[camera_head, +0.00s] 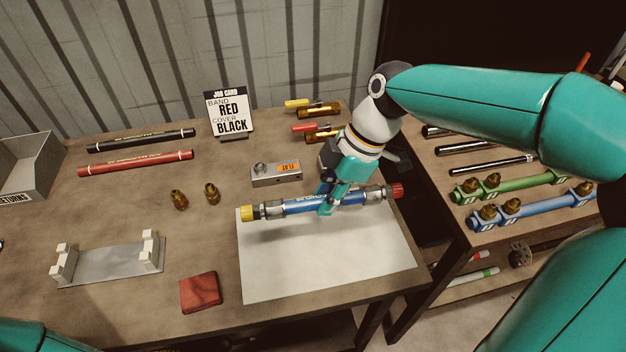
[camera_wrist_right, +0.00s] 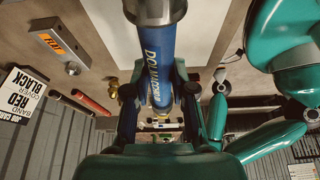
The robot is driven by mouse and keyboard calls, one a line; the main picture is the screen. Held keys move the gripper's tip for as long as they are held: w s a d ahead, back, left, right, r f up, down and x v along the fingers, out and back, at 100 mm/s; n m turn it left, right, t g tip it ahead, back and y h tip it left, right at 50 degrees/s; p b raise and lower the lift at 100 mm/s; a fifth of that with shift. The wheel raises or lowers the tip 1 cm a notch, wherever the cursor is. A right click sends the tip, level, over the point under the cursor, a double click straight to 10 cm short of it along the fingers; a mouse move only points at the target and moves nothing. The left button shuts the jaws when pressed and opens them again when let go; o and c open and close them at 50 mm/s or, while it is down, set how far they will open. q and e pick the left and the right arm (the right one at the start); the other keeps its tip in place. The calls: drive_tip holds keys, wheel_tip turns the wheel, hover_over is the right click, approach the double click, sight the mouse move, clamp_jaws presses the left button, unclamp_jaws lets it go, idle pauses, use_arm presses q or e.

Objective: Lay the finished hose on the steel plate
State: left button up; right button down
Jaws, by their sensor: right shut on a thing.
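The finished hose (camera_head: 300,206) is blue with metal fittings, a yellow cap at its left end and a red cap at its right end. My right gripper (camera_head: 328,207) is shut on the hose near its middle. The hose lies roughly level over the back part of the pale steel plate (camera_head: 325,265), and appears a little above it. In the right wrist view the blue hose (camera_wrist_right: 158,50) runs between the fingers, with printing on it. My left arm shows at the right of that view; its gripper is too small to judge.
A small grey block with an orange label (camera_head: 276,174) stands just behind the plate. A red cloth (camera_head: 201,292) lies left of the plate, and a cradle (camera_head: 110,262) stands farther left. Two brass fittings (camera_head: 212,194) and a job card (camera_head: 230,113) stand behind. The plate's front is clear.

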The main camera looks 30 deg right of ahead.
sight(317, 237)
use_arm(q)
drive_tip(key=shift+w, duration=0.35)
use_arm(e)
drive_tip(key=shift+w+a+r, duration=0.15)
drive_tip(key=shift+w+r, duration=0.05)
drive_tip(key=shift+w, duration=0.1)
use_arm(q)
drive_tip(key=shift+f, duration=0.15)
wheel_tip(317, 237, down, 9)
drive_tip(key=b, duration=0.9)
use_arm(e)
wheel_tip(317, 237, down, 10)
drive_tip(key=shift+r, duration=0.1)
use_arm(q)
drive_tip(key=shift+f+b, duration=0.4)
drive_tip(key=shift+b, duration=0.15)
use_arm(e)
drive_tip(key=shift+f, duration=0.55)
drive_tip(key=c, duration=0.9)
unclamp_jaws()
drive_tip(key=shift+s, duration=0.1)
